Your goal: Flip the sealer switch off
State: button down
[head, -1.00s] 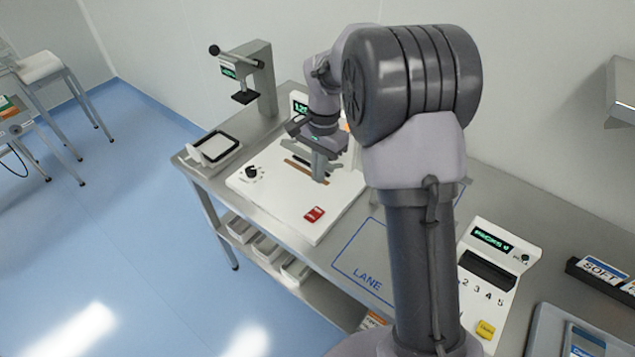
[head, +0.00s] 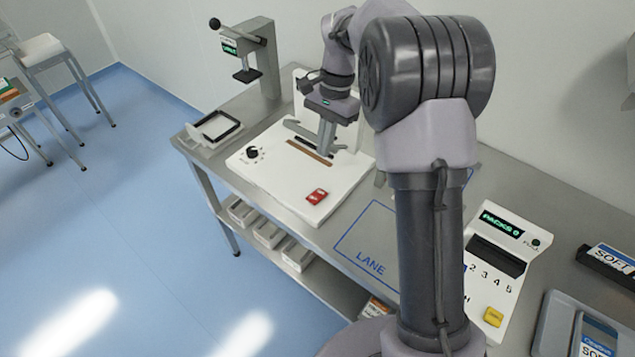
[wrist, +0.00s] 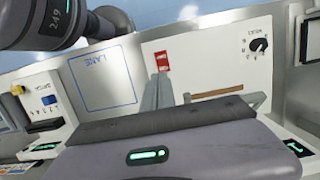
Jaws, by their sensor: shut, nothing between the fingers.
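The sealer is a white flat unit (head: 262,184) on the steel bench, with a black knob (head: 252,153) at its left and a brown sealing strip (head: 309,152). The red switch (head: 317,196) sits near its front right edge; it also shows in the wrist view (wrist: 162,61). Which way the switch is rocked is too small to tell. My gripper (head: 326,150) is shut and empty, pointing down over the sealer, behind the switch and apart from it. In the wrist view its fingers (wrist: 158,88) reach toward the switch's side of the panel.
A press with a lever (head: 262,60) stands at the back left, beside a black-framed tray (head: 217,128). A blue LANE outline (head: 362,262) marks bare bench to the right. A PACKS counter unit (head: 500,262) with a yellow button stands further right.

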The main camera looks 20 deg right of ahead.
aim_at(315, 199)
jog(key=b+x, duration=0.5)
jog(key=x, duration=0.9)
jog(key=shift+d+b, duration=0.15)
jog(key=shift+b, duration=0.2)
jog(key=shift+s+a+f+t+h+b, duration=0.2)
jog(key=shift+a+f+t+h+b, duration=0.25)
jog(key=shift+b, duration=0.7)
jog(key=shift+s+d, duration=0.1)
jog(key=shift+s, duration=0.05)
jog(key=shift+d, duration=0.1)
jog(key=shift+d+p, duration=0.1)
jog(key=shift+p, duration=0.3)
